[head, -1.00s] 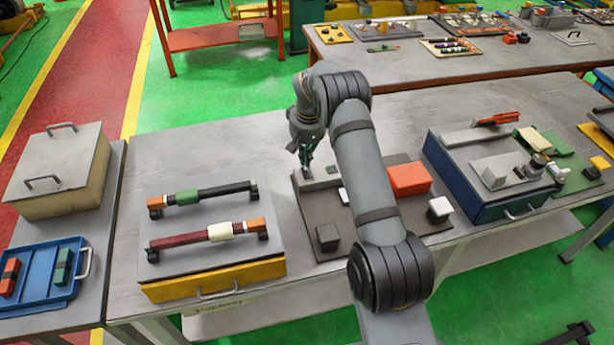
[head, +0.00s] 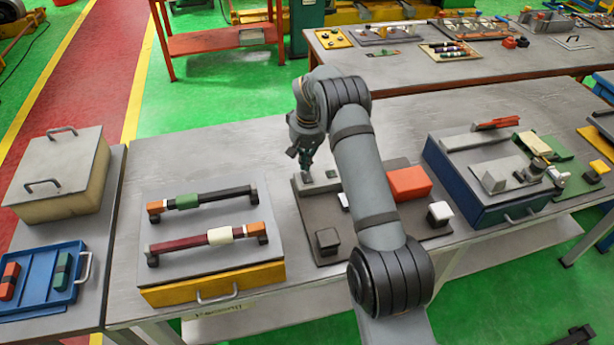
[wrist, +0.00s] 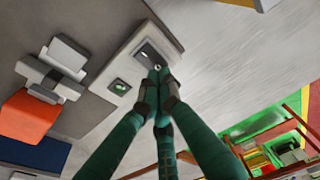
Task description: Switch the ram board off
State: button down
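The ram board is a dark grey plate (head: 313,215) on the bench in the head view, with an orange block (head: 409,182) and dark and white blocks. At its far left corner sits a pale switch box (head: 323,184), partly hidden by my gripper. In the wrist view the box (wrist: 128,72) has a dark switch recess (wrist: 149,54) and a small green light (wrist: 119,86). My gripper (head: 306,167) is at this box, pointing down. Contact cannot be told.
Left of the board is a grey-topped yellow case (head: 215,270) with two bars. Right of it is a blue case (head: 480,200) with metal parts. Bare bench (head: 220,150) lies behind. A white-and-grey block (wrist: 62,60) and the orange block (wrist: 28,115) show in the wrist view.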

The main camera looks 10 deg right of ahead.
aim_at(306, 173)
jog(key=shift+s+f+b, duration=0.1)
jog(key=shift+f+b, duration=0.9)
jog(key=shift+f, duration=0.1)
dwell(0.8)
jog(key=shift+r, duration=0.1)
jog(key=shift+r+p, duration=2.4)
jog(key=shift+r, duration=1.05)
jog(key=shift+f, duration=0.15)
notch_tip(306, 173, down, 7)
jog(key=b, duration=0.4)
jog(key=shift+b, duration=0.35)
jog(key=shift+r, duration=0.2)
